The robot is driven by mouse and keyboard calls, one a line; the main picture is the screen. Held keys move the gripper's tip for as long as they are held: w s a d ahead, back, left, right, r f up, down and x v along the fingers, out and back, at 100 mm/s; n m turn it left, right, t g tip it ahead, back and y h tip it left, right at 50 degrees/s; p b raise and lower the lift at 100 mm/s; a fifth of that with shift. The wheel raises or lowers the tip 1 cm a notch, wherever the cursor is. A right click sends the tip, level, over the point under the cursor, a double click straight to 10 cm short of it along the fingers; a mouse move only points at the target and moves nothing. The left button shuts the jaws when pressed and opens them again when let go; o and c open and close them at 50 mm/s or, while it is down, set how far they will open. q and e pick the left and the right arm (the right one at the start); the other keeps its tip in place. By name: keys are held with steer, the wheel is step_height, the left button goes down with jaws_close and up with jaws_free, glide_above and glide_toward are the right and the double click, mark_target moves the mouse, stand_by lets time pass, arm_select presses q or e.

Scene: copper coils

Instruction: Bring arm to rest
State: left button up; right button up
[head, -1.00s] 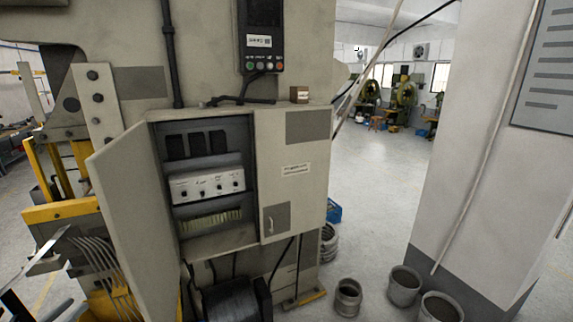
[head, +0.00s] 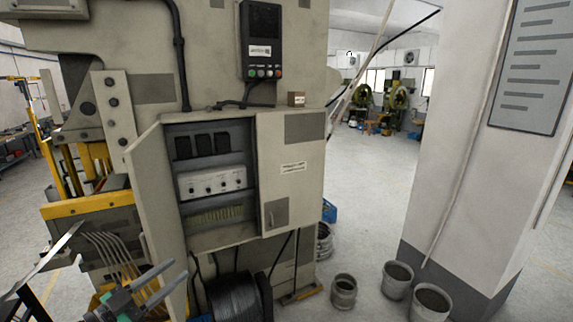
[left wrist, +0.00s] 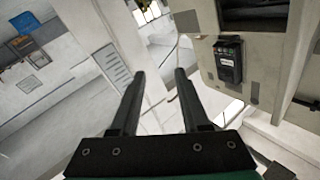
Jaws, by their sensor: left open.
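My left gripper (head: 165,285) shows at the bottom left of the head view, in front of the press machine. Its two fingers are apart with nothing between them. In the left wrist view the same gripper (left wrist: 160,78) is open and empty, with the floor and walls far behind it. My right gripper is not in view.
A grey cabinet with an open door (head: 158,200) stands close by. A black spool (head: 238,297) sits below it. Several metal coils or pots, such as this one (head: 344,291), stand on the floor by the pillar (head: 455,130).

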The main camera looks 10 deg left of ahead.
arm_select(q)
steer(key=s+d+r+m+t+h, duration=0.1)
steer(key=s+d+r+m+h, duration=0.15)
steer(key=d+r, duration=0.85)
steer(key=s+d+r+m+t+h, duration=0.1)
steer(key=s+d+r+m, duration=0.2)
steer(key=d+r, duration=0.8)
steer(key=s+a+r+n+t+y, duration=0.3)
steer(key=s+r+n+t+y, duration=0.1)
steer(key=s+r+n, duration=0.2)
steer(key=s+a+r+n+t+y, duration=0.3)
steer(key=s+r+n+t+y, duration=0.1)
steer(key=s+r+n, duration=0.3)
steer(key=shift+s+a+y+p, duration=0.3)
steer(key=shift+s+a+y, duration=0.15)
steer(key=shift+s, duration=0.45)
